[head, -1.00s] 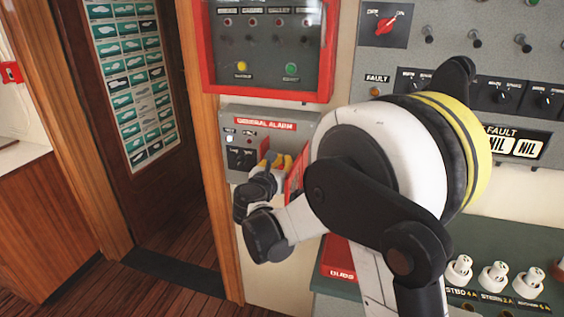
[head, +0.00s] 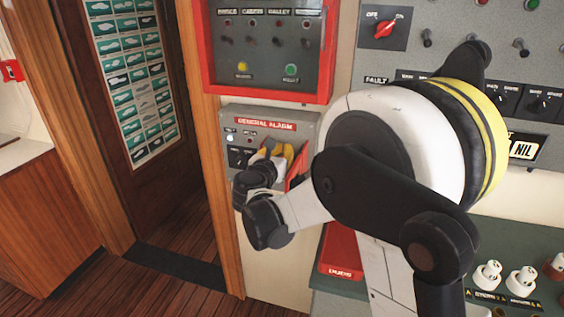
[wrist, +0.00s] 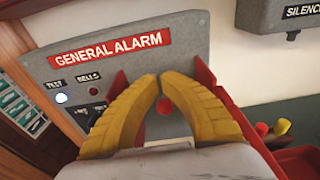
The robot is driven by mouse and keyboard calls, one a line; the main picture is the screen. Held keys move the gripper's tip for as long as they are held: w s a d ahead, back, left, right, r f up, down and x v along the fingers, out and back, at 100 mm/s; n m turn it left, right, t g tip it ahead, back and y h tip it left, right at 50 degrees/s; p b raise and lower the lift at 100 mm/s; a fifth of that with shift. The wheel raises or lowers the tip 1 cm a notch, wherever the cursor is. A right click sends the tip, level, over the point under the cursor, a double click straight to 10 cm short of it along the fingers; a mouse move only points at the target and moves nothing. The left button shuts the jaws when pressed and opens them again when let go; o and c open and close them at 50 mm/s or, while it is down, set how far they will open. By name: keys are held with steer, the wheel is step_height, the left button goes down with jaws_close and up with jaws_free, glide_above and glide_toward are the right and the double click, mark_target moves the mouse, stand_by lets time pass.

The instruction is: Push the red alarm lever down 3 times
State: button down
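The grey general alarm box (head: 238,121) is on the wall at the centre left of the head view. It also fills the middle of the wrist view (wrist: 195,45), with a red "GENERAL ALARM" label. My gripper (wrist: 159,78) is in front of the box, its yellow fingertips meeting below the label. A red round knob (wrist: 165,106), apparently the alarm lever's end, shows in the gap between the fingers, below the tips. I cannot tell whether the fingers touch it. In the head view my gripper (head: 277,153) hides most of the lever area.
Red side pieces (wrist: 221,112) flank the fingers. A white lamp (wrist: 61,98) and small dark switches are on the box's left. A red-framed panel (head: 268,96) hangs above. A red box (head: 342,252) is below right, and a wooden door frame (head: 215,150) is close on the left.

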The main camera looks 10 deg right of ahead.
steer(key=v, duration=0.9)
stand_by(0.3)
steer(key=shift+a, duration=0.1)
stand_by(0.5)
